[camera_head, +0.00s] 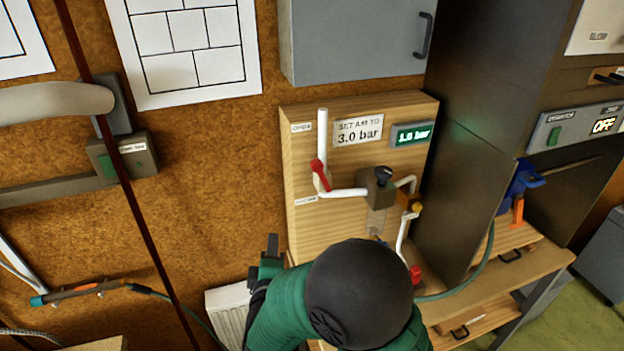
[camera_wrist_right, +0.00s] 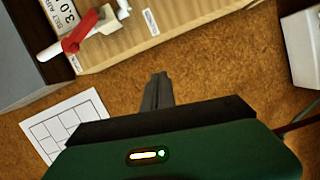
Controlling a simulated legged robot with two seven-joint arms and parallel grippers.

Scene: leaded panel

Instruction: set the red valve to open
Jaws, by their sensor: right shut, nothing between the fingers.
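The red valve (camera_head: 319,174) is a lever on white pipe on a wooden panel (camera_head: 302,230). In the head view its red handle points up and slightly left. One small label (camera_head: 301,127) sits above left of it and another (camera_head: 306,201) below left; their print is hard to read. The valve also shows at the upper left of the right wrist view (camera_wrist_right: 80,33). My right gripper (camera_head: 272,243) is below and left of the valve, apart from it. Its fingers (camera_wrist_right: 158,88) are shut and empty. My left gripper is not in view.
The panel carries a sign (camera_head: 358,131) reading "SET AIR TO 3.0 bar", a lit green display (camera_head: 411,135), and a black-knobbed regulator (camera_head: 381,185) right of the valve. A grey cabinet (camera_head: 350,40) hangs above. Open corkboard wall (camera_head: 215,200) lies left of the panel.

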